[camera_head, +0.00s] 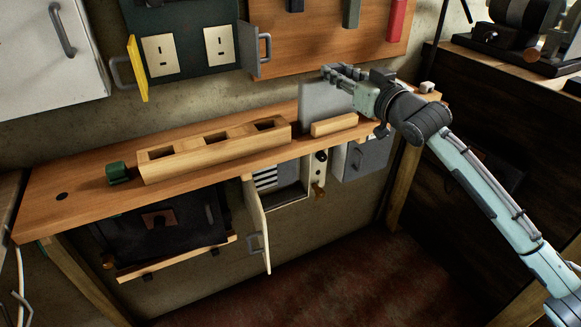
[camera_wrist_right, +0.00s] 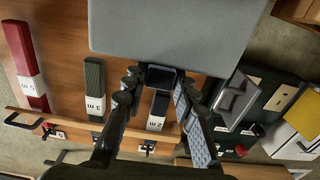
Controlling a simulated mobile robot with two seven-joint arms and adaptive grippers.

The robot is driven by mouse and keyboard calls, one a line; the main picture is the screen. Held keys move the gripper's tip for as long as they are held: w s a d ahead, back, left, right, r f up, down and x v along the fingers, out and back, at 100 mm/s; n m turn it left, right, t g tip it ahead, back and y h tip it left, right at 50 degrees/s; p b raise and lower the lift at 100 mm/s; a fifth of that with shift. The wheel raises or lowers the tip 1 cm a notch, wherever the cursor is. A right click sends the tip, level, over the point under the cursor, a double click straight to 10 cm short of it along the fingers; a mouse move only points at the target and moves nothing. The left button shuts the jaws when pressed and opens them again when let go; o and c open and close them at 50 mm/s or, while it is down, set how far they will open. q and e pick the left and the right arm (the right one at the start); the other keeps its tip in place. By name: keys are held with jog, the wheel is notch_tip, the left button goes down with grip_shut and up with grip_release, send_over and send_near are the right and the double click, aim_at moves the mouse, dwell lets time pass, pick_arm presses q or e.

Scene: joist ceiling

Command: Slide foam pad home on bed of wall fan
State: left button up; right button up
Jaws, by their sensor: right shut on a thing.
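A flat grey pad (camera_head: 318,100), which looks like the foam pad, stands roughly upright above the right part of the bench. My right gripper (camera_head: 343,74) is shut on its upper edge. In the right wrist view the pad (camera_wrist_right: 180,28) fills the top middle, with the fingertips (camera_wrist_right: 155,77) at its edge. A pale wooden bar (camera_head: 334,125) lies in front of the pad's lower part. I cannot tell whether the pad touches the bar or the bench. I cannot make out for sure which thing is the wall fan or its bed. My left gripper is out of view.
A wooden block with three openings (camera_head: 215,148) and a green object (camera_head: 117,172) stand on the workbench (camera_head: 75,185). Behind is a board (camera_head: 325,42) with hanging bars, and a dark panel with open yellow flap (camera_head: 137,68). Below, a cabinet door (camera_head: 258,225) stands open.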

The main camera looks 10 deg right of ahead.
jog(key=shift+r, duration=0.15)
grip_shut()
notch_tip(320, 180, up, 5)
jog(key=shift+f+p, duration=0.1)
jog(key=shift+p, duration=0.3)
dwell(0.4)
